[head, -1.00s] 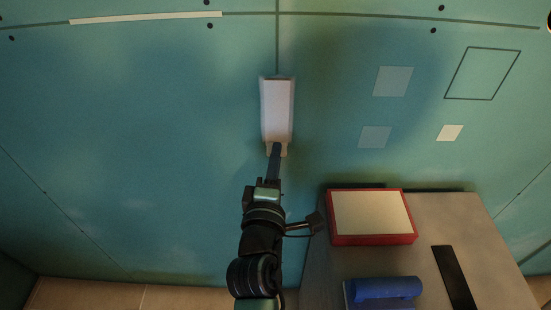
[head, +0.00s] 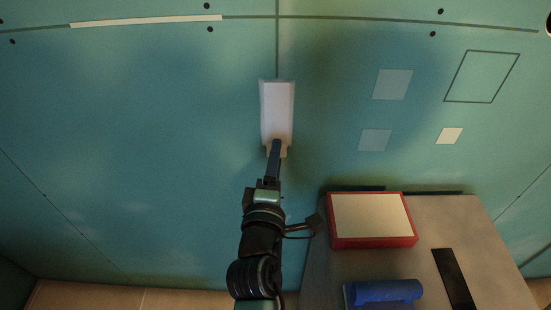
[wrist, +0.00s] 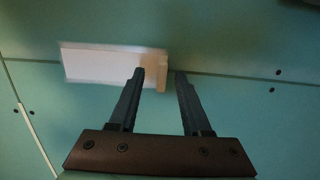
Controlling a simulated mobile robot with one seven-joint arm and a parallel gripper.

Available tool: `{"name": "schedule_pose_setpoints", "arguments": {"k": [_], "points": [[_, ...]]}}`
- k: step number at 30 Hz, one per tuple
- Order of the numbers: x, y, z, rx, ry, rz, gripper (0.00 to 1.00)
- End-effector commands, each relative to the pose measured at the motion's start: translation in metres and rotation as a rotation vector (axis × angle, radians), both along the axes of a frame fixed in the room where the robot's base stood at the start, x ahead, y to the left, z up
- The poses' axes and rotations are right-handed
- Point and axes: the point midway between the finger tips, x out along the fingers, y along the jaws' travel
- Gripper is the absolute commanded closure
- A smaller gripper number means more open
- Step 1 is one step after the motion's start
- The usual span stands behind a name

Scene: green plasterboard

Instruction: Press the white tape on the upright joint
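The white tape (head: 277,110) lies along the upright joint (head: 277,50) of the green board, with a tan piece (head: 285,152) at its lower end. In the head view my gripper (head: 276,145) overlaps the tape's lower end. The joint behind the tape is hidden.
A grey stand (head: 450,215) at lower right carries a red-rimmed box (head: 372,243), a blue roll-like thing (head: 385,290) and a black strip (head: 454,280). A white strip (head: 145,20) lies on the level joint at upper left. Pale patches (head: 393,84) mark the board at right.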

Motion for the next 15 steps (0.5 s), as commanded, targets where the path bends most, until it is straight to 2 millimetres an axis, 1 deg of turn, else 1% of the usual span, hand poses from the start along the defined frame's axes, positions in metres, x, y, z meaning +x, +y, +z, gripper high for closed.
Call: {"name": "schedule_pose_setpoints", "arguments": {"k": [7,10,14,15], "points": [[0.0,0.0,0.0,0.0,0.001,0.0,0.52],[-0.004,0.001,-0.001,0.0,0.001,0.0,0.52],[-0.018,0.003,-0.001,-0.002,0.002,0.001,0.52],[-0.024,0.003,-0.002,-0.002,0.002,0.001,0.52]]}}
